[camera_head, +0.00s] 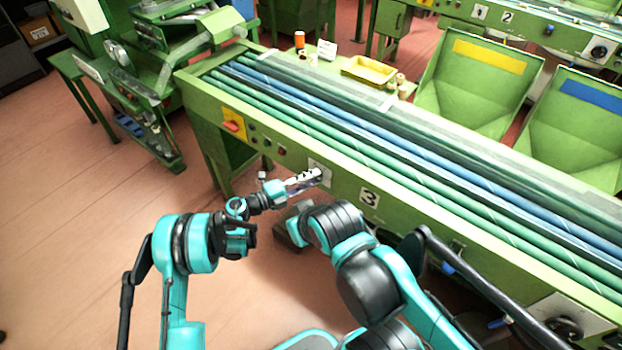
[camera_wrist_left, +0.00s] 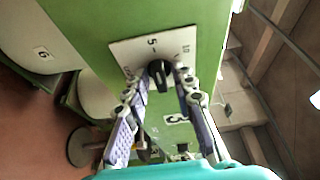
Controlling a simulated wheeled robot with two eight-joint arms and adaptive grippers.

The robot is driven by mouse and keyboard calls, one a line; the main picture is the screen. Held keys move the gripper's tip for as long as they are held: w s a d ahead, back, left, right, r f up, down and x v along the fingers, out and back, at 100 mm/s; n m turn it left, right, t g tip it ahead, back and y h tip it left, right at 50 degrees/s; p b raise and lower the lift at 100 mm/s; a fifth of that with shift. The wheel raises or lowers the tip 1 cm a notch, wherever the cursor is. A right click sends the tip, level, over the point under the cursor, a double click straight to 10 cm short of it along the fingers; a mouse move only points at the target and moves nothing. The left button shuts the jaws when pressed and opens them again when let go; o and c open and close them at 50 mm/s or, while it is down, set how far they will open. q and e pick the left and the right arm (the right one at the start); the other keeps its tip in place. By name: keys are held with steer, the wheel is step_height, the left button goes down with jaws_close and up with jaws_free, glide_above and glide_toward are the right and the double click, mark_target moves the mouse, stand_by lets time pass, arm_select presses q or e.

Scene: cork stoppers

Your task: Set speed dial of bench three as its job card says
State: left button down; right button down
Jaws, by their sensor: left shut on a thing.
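The speed dial's black knob (camera_wrist_left: 160,76) sits on a white scale plate (camera_wrist_left: 128,50), with a 5 and a 10 legible. My left gripper (camera_head: 318,176) is at this plate. In the left wrist view its fingers (camera_wrist_left: 160,88) are on either side of the knob, shut on it. The exact setting is unclear. A small white card (camera_head: 327,49) stands on the bench's far side; its writing is unreadable. My right gripper is not visible.
An orange switch on a yellow plate (camera_head: 232,125) is left of the dial. A yellow tray (camera_head: 369,70) and an orange spool (camera_head: 299,39) are at the bench's back. Green bins (camera_head: 480,88) stand behind. Open floor (camera_head: 60,230) lies to the left.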

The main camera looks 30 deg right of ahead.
arm_select(q)
steer(key=c, duration=1.6)
jaws_free()
steer(key=shift+o, duration=0.2)
steer(key=a, duration=1.2)
steer(key=shift+w, duration=0.1)
